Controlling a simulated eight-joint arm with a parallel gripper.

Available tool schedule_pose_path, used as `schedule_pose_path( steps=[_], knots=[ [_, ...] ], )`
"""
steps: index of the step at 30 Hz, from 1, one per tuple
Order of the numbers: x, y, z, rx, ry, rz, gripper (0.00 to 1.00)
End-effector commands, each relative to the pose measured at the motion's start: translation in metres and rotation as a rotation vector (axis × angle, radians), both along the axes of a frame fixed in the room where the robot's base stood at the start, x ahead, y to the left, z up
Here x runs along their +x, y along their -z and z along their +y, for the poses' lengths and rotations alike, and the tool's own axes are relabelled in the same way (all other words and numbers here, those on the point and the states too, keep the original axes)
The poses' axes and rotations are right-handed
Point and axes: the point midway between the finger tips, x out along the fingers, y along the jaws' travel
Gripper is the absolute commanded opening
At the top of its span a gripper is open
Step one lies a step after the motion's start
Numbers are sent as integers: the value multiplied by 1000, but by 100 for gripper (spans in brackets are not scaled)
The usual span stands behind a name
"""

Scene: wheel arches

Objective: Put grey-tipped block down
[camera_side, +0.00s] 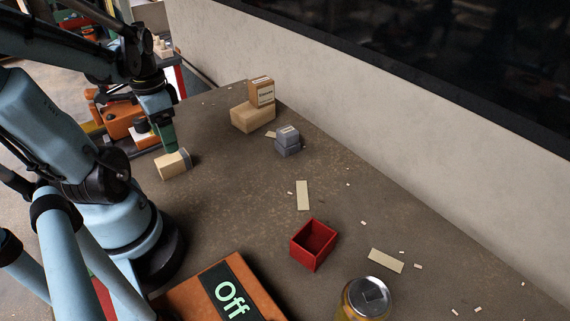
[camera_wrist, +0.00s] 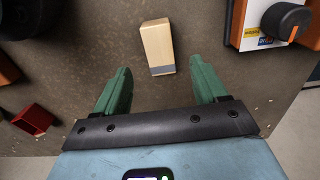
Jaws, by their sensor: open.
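The grey-tipped block (camera_side: 172,165) is a pale wooden block with a grey band at one end. It lies on the table close to my arm's base in the side view. In the wrist view the block (camera_wrist: 157,45) lies ahead of the fingers, its grey end towards them. My gripper (camera_wrist: 160,84) has two green fingers spread wide with nothing between them. In the side view my gripper (camera_side: 169,146) hangs just beside the block's upper edge; I cannot tell whether it touches there.
A red open box (camera_side: 314,244) stands mid-table. Grey blocks (camera_side: 288,142) and a tan block (camera_side: 252,117) with a labelled box (camera_side: 261,92) on it stand near the wall. An orange "Off" panel (camera_side: 196,292) and a jar (camera_side: 366,300) are in front. The table's middle is mostly clear.

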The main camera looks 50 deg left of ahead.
Motion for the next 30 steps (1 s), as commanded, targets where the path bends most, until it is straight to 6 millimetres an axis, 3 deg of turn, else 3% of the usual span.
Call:
schedule_pose_path(
  steps=[9, 19, 23, 30],
  knots=[
    [0, -35, 0, 0, 0, 0, 72],
    [6, -49, -4, 14, 5, -11, 72],
    [33, -47, -18, 66, 14, -68, 72],
    [102, -47, -82, 136, 21, -310, 72]
  ],
)
